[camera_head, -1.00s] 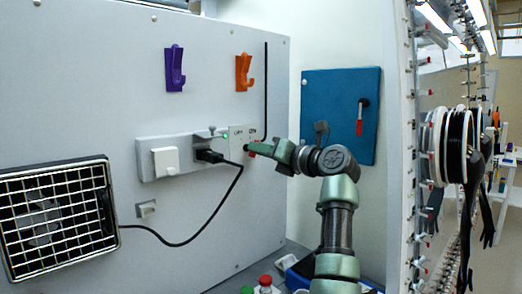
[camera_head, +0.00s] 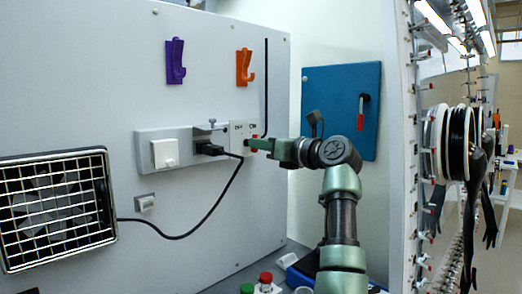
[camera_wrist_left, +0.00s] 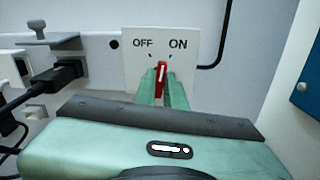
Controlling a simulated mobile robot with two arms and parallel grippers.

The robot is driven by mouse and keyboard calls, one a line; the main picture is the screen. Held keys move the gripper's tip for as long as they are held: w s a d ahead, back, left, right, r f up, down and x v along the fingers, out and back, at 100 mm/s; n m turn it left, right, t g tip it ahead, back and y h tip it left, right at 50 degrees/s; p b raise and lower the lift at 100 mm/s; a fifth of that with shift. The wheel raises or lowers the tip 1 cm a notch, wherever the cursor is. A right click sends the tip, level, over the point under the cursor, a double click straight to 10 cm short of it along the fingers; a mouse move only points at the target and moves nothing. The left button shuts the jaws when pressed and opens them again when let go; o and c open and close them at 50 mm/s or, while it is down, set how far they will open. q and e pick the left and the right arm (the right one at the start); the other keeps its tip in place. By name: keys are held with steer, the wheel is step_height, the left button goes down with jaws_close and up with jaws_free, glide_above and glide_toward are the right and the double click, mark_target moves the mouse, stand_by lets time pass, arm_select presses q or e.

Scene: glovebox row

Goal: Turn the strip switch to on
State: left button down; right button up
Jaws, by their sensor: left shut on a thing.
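The strip switch is a red knob with a white mark (camera_wrist_left: 161,73) on a white plate (camera_wrist_left: 133,67) lettered OFF at left and ON at right. In the left wrist view the knob stands about upright, its mark pointing up between the two words. My left gripper (camera_head: 258,149) reaches in from the right in the head view and is shut on the knob. Its green fingers (camera_wrist_left: 161,91) lie on both sides of the knob and hide its lower part. The grey power strip (camera_head: 148,141) runs left from the plate. My right gripper is out of view.
A black plug (camera_wrist_left: 62,76) sits in the strip close left of the switch; its cable (camera_head: 213,213) runs to the caged fan (camera_head: 58,208). A purple hook (camera_head: 175,62) and an orange hook (camera_head: 244,67) are above. A blue door (camera_head: 340,95) is at right.

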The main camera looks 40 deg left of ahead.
arm_select(q)
steer(key=shift+n, duration=0.6)
steer(key=shift+b, duration=0.3)
steer(key=c, duration=1.5)
jaws_free()
steer(key=d, duration=0.2)
steer(key=d+b, duration=0.1)
steer(key=d, duration=0.5)
steer(key=shift+s+b, duration=0.3)
steer(key=shift+s, duration=0.05)
